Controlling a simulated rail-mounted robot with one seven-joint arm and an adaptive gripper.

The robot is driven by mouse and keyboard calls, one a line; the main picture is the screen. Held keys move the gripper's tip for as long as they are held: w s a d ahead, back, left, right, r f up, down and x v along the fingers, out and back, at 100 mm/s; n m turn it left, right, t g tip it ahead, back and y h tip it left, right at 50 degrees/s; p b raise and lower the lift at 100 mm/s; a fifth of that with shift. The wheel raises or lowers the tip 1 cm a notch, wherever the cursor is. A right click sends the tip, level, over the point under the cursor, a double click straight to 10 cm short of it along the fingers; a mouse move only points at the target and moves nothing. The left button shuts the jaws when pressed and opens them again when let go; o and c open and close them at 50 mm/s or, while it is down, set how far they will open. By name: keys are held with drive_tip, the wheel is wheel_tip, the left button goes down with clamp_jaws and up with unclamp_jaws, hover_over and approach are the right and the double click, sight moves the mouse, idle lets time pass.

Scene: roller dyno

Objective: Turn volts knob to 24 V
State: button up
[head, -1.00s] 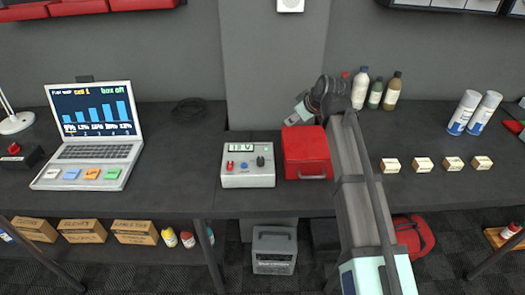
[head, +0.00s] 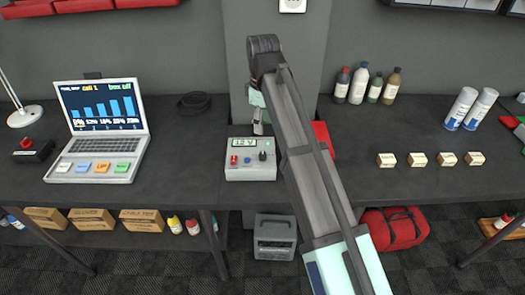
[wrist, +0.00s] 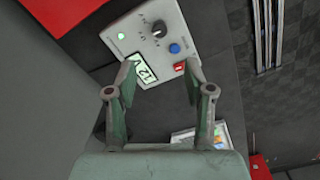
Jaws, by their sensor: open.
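The grey power supply box (head: 250,172) stands on the bench, and its display (head: 244,143) reads 12 V. Its dark volts knob (head: 263,155) is on the right of the top panel, near a blue button and a red switch. In the wrist view the knob (wrist: 159,29) shows beyond the fingertips, with the display (wrist: 147,72) lying between the fingers. My gripper (wrist: 157,72) is open and empty, above the box and apart from the knob. In the head view my gripper (head: 259,128) is just behind the box, partly hidden by my arm.
A red box (head: 322,140) is close to the right of the supply, mostly behind my arm. A laptop (head: 100,135) stands to the left, with clear bench between. Bottles (head: 358,85) stand at the back right, and several small boxes (head: 418,160) are further right.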

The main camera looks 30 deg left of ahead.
sight(263, 154)
wheel_tip(263, 154, down, 13)
drive_tip(key=p, duration=0.3)
drive_tip(key=shift+f, duration=0.2)
clamp_jaws()
